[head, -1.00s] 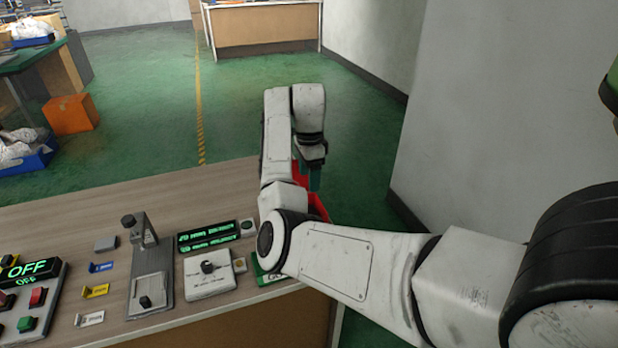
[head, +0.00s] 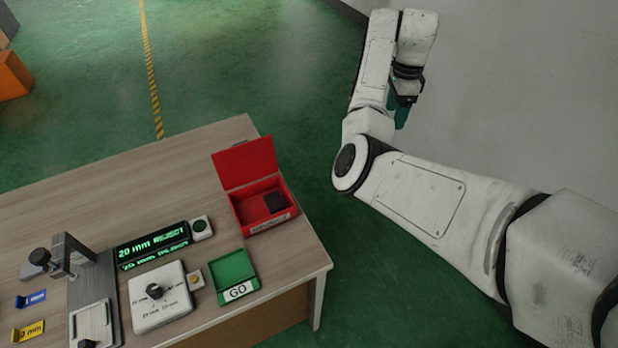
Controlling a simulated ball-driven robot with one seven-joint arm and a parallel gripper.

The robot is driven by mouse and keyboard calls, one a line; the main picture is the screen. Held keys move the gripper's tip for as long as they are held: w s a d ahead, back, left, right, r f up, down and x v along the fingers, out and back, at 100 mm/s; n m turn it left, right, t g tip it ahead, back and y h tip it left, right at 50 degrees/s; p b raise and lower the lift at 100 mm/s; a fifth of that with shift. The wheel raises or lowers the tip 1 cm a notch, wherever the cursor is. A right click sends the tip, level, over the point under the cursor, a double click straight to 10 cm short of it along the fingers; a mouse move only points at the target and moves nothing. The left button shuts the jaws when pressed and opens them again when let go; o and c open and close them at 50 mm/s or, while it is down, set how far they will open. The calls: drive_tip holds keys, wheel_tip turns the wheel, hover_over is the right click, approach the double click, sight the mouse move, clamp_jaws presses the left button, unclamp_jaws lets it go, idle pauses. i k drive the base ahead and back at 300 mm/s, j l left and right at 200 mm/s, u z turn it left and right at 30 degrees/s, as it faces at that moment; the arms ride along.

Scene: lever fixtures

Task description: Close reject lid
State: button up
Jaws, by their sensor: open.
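The red reject box (head: 240,215) stands near the right end of the table. Its red lid (head: 246,163) is open, tilted up at the back edge. A dark block (head: 275,202) lies inside the box. My gripper (head: 401,116) is to the right of the box, beyond the table's edge and apart from the lid. Its teal fingers point down. They are small and partly overlap in this view, and nothing shows between them.
A green GO tray (head: 233,272) sits in front of the red box. A display reading 20 mm REJECT (head: 152,246), a white dial box (head: 163,300) and a grey gauge stand (head: 95,300) are to the left. The table's back right (head: 190,165) is bare. A grey wall (head: 520,90) rises at right.

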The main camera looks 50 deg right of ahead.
sight(246, 161)
drive_tip(key=z, duration=0.2)
drive_tip(key=i+l, duration=0.15)
drive_tip(key=l, duration=0.2)
drive_tip(key=i+l, duration=0.1)
drive_tip(key=l, duration=0.3)
drive_tip(key=i+l, duration=0.15)
drive_tip(key=l, duration=0.2)
drive_tip(key=i+l, duration=0.15)
drive_tip(key=l, duration=0.25)
drive_tip(key=u, duration=0.05)
